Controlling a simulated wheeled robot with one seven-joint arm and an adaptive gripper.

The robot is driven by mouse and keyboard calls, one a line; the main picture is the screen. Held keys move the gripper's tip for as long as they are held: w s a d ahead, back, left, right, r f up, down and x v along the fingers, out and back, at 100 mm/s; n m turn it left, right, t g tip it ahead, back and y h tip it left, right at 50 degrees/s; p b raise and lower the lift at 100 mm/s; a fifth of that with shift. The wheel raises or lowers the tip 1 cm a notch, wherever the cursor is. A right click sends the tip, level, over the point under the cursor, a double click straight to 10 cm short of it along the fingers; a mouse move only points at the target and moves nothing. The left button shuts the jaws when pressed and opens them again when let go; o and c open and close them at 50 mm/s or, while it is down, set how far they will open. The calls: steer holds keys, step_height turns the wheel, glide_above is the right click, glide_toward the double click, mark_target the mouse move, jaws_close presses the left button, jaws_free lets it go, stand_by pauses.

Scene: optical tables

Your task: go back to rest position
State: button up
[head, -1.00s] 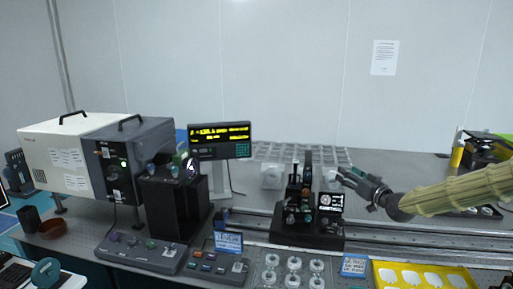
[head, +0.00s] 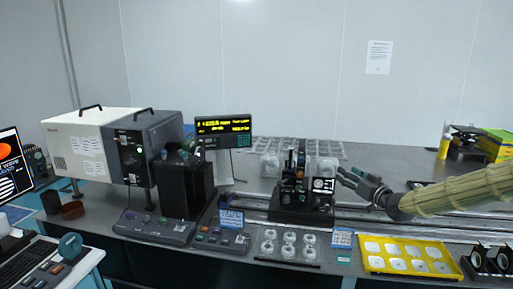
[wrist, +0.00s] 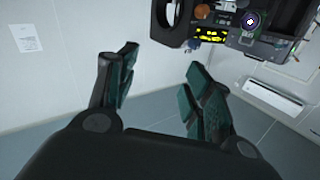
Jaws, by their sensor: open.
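My gripper (head: 358,184) is at the right in the head view, held above the optical table (head: 395,165) with its fingers pointing left. In the wrist view my gripper (wrist: 160,85) shows two dark fingers with green pads spread apart, with nothing between them. My sleeved arm reaches in from the right edge. A black optical mount (head: 300,195) stands on the rail just left of the fingertips; the gripper looks apart from it.
A white and grey instrument box (head: 95,145) and a display (head: 223,127) stand at the left. A tray of clear lenses (head: 262,246) is at the front. The back right tabletop is mostly clear.

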steer(key=s+a+f+g, duration=0.1)
steer(key=s+a+f, duration=0.2)
steer(key=f, duration=0.4)
steer(key=s+a+f+m+g, duration=0.1)
steer(key=s+a+f+g, duration=0.15)
steer(key=f, duration=0.35)
steer(key=s+a+f+g, duration=0.1)
steer(key=s+a+f, duration=0.3)
steer(key=f, duration=0.3)
steer(key=s+a+f+m+g+h, duration=0.1)
steer(key=s+a+f+g, duration=0.1)
steer(key=s+f, duration=0.75)
steer(key=s+a+f+g+h, duration=0.2)
steer(key=s+a+f+g, duration=0.1)
steer(key=s+f, duration=0.65)
steer(key=s+d+f+g+h, duration=0.1)
steer(key=s+f+g, duration=0.15)
steer(key=s, duration=0.95)
steer(key=s+d+f+g+h, duration=0.15)
steer(key=s+f, duration=0.25)
steer(key=s, duration=0.7)
steer(key=s+d+f+g+h, duration=0.1)
steer(key=s+d+f+g, duration=0.2)
steer(key=s, duration=0.9)
step_height(320, 180, down, 8)
steer(key=a+b, duration=0.1)
steer(key=b, duration=0.6)
steer(key=shift+a+r+m, duration=0.15)
steer(key=shift+m, duration=0.15)
